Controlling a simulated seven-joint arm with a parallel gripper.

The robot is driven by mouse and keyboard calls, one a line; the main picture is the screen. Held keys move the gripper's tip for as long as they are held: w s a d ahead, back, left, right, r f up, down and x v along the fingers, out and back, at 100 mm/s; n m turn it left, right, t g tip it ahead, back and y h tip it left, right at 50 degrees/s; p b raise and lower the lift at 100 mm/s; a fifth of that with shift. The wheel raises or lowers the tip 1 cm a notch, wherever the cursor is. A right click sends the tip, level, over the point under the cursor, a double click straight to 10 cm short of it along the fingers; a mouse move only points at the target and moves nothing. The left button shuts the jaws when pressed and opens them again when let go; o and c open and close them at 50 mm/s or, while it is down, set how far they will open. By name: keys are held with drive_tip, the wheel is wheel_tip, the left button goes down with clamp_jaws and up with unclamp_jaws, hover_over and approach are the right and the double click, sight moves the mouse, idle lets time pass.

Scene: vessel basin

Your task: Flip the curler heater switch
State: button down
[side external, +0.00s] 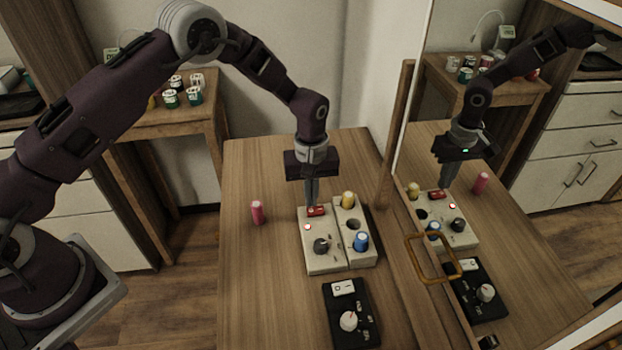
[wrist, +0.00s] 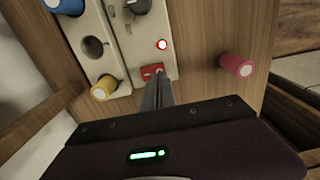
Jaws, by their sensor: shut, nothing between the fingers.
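The curler heater (side external: 318,262) is a pale box on the wooden table, with a dark knob (side external: 321,244), a lit red lamp (side external: 307,227) and a red switch (side external: 317,211) at its far end. In the wrist view the red switch (wrist: 151,70) lies just beyond my fingertips and the lamp (wrist: 162,44) glows red. My gripper (side external: 312,203) points down with its fingers together and empty, at the switch. The fingertips (wrist: 157,78) cover part of the switch; I cannot tell whether they touch it.
Beside the heater is a holder (side external: 350,216) with a yellow curler (side external: 348,199), a blue curler (side external: 361,241) and an empty hole. A pink curler (side external: 257,212) stands to the left. A black control box (side external: 350,312) lies in front. A mirror (side external: 520,180) rises at the right.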

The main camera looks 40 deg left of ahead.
sight(307, 210)
drive_tip(key=shift+f, duration=0.8)
drive_tip(key=shift+s+a+f, duration=0.35)
drive_tip(key=shift+s+f, duration=0.05)
drive_tip(key=shift+f, duration=0.25)
drive_tip(key=shift+w+d+r, duration=0.25)
drive_tip(key=shift+w+d, duration=0.4)
drive_tip(key=shift+d, duration=0.05)
drive_tip(key=shift+d+r, duration=0.1)
drive_tip(key=shift+r, duration=0.2)
wheel_tip(307, 210, up, 14)
drive_tip(key=a, duration=0.1)
drive_tip(key=shift+s, duration=0.2)
